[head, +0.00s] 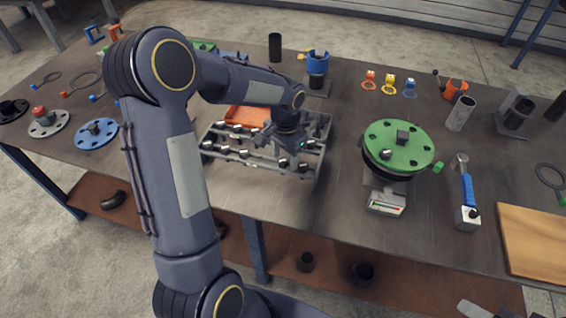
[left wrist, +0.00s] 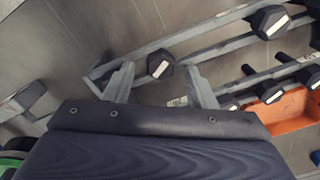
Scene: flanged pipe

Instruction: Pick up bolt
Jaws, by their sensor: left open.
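Several dark hex-head bolts with pale marks on their heads lie in a grey metal rack (head: 318,165) on the workbench. My left gripper (head: 284,158) is over the rack's right part, pointing down. In the left wrist view its two grey fingers (left wrist: 160,84) are apart. One bolt head (left wrist: 160,65) shows between and just beyond the fingertips, at the rack's corner; whether they touch it I cannot tell. Another bolt (left wrist: 270,21) sits farther along the rack. Grey parts at the bottom right edge of the head view may be my right gripper (head: 500,312), mostly cut off.
An orange tray (head: 247,116) lies at the rack's back; it also shows in the wrist view (left wrist: 288,117). A green flange (head: 398,143) on a stand is to the right. Bare bench separates rack and flange.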

